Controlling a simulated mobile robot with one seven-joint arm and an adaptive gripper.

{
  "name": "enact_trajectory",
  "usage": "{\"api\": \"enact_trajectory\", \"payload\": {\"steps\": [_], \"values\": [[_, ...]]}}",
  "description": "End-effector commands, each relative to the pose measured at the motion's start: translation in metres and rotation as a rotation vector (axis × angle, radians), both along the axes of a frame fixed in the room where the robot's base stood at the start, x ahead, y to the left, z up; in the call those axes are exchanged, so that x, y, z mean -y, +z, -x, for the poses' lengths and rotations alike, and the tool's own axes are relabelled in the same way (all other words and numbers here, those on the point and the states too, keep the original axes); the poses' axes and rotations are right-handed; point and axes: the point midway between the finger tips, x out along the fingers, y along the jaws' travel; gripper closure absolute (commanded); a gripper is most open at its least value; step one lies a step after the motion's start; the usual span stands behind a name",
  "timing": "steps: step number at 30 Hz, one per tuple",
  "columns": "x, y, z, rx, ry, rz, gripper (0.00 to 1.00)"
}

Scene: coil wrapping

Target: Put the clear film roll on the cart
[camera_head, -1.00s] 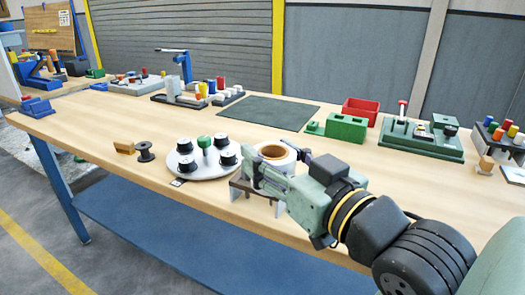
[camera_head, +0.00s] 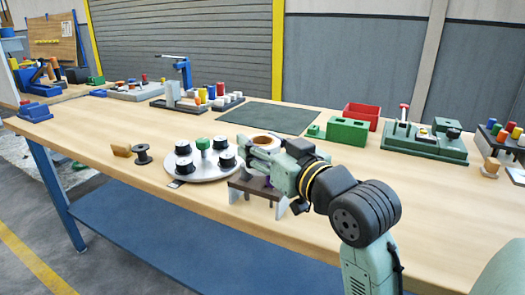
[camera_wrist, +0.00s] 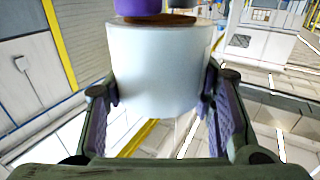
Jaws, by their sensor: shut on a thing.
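The clear film roll (camera_head: 267,138) is a whitish cylinder with a brown core, upright and above the workbench near its front side. In the wrist view the roll (camera_wrist: 158,70) fills the space between the two fingers. My gripper (camera_wrist: 162,85) is shut on its sides. In the head view my gripper (camera_head: 252,152) is at the roll, and my arm hides much of the roll's lower body. A small stand with a dark top (camera_head: 258,187) is below the gripper. I cannot make out a cart in either view.
A white round plate (camera_head: 185,171) with black spools and a green knob (camera_head: 203,143) is close left. A black spool (camera_head: 142,154) lies farther left. A dark mat (camera_head: 270,117), red bin (camera_head: 361,113) and green blocks (camera_head: 347,131) stand behind. The bench's front edge (camera_head: 300,236) is near.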

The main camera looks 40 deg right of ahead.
Motion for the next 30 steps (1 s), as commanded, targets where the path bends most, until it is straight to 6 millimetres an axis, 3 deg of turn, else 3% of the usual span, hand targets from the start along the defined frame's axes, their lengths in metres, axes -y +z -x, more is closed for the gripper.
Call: {"api": "enact_trajectory", "payload": {"steps": [11,12,20,30], "values": [[-0.0004,-0.0046,0.0004,0.002,0.000,0.000,0.87],[-0.0002,-0.0034,0.0004,0.001,0.000,0.001,0.48],[-0.0002,-0.0031,0.0005,0.001,0.000,0.001,0.31],[-0.0001,-0.0025,0.0006,0.001,-0.001,0.001,0.30]]}}
